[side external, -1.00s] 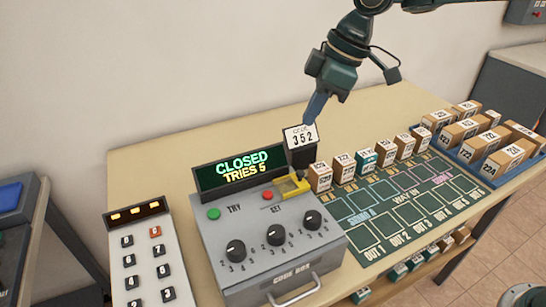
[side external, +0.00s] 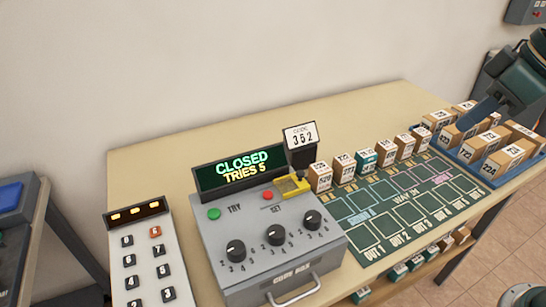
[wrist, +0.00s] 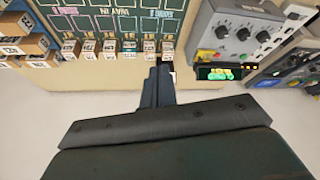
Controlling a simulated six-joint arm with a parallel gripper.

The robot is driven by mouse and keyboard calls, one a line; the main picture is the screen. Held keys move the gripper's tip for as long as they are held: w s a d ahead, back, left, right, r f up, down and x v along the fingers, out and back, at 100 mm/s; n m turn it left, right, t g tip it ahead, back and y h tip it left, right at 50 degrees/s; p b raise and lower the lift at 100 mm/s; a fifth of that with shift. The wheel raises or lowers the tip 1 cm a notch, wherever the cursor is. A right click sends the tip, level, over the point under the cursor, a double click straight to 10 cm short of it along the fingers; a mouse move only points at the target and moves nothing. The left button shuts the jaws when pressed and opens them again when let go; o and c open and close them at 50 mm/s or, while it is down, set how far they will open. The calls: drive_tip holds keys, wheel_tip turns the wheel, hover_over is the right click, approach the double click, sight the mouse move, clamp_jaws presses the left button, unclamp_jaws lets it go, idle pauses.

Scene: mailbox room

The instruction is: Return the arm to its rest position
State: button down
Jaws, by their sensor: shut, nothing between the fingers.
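My gripper (side external: 487,108) is at the far right in the side external view, above the blue tray of boxes. In the wrist view its fingers (wrist: 158,85) are together with nothing between them. The grey code box (side external: 270,245) stands on the table, its display (side external: 240,170) reading "CLOSED TRIES 5". My gripper is well apart from both. In the wrist view the code box (wrist: 237,32) is at upper right.
A blue tray (side external: 468,157) of labelled boxes is at the table's right end. A row of small boxes (side external: 365,160) stands behind the green mat (side external: 385,222). A keypad (side external: 145,260) is at left. The table's back strip (side external: 230,125) is clear.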

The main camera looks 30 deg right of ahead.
drive_tip(key=s+d+f+m+h, duration=0.1)
drive_tip(key=s+d+f+m, duration=0.2)
drive_tip(key=s, duration=0.6)
drive_tip(key=shift+d+f+m+t, duration=0.4)
drive_tip(key=shift+d, duration=0.5)
idle(0.4)
